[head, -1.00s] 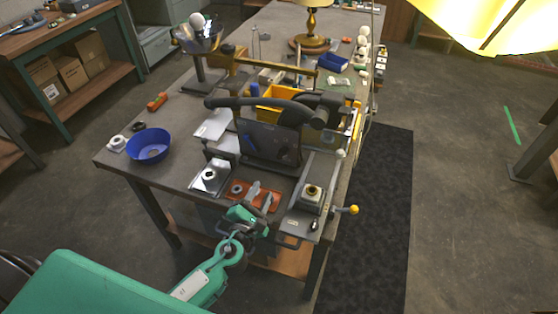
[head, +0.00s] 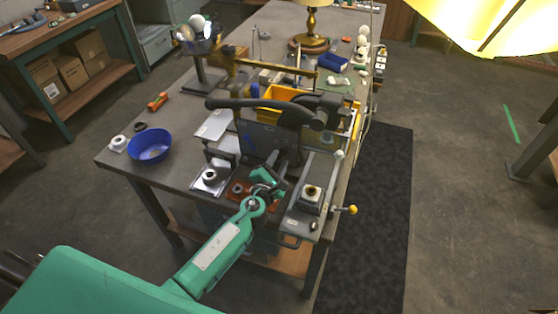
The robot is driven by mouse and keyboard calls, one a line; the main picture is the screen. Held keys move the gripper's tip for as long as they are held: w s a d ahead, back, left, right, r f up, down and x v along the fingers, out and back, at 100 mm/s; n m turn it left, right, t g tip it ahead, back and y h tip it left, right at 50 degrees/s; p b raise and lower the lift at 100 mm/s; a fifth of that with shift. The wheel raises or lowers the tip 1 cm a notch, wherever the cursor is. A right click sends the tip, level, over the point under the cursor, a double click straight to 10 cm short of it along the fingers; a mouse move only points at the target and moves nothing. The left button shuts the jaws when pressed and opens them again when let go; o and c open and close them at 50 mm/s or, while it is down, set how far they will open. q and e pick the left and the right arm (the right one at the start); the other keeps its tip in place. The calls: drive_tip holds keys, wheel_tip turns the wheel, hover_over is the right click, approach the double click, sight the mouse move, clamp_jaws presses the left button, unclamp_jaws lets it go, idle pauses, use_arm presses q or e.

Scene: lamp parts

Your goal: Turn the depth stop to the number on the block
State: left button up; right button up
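My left gripper (head: 279,164) reaches in from the lower left, over the orange-red plate (head: 240,199) and in front of the dark upright panel of the bench fixture (head: 258,139). Its fingertips are small and dark against the panel, so I cannot tell their gap or whether they touch anything. A grey block with a dark round hole on top (head: 311,194) sits right of the gripper. A silver plate with a round collar (head: 210,177) is left of it. I cannot make out the depth stop or any number on a block. My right gripper is not in view.
A blue bowl (head: 149,147) stands at the bench's left corner. A yellow-knobbed lever (head: 351,210) sticks out at the right edge. The bench top between bowl and fixture is mostly clear.

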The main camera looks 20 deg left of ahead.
use_arm(q)
drive_tip(key=shift+w, duration=0.35)
drive_tip(key=shift+c, duration=0.4)
clamp_jaws()
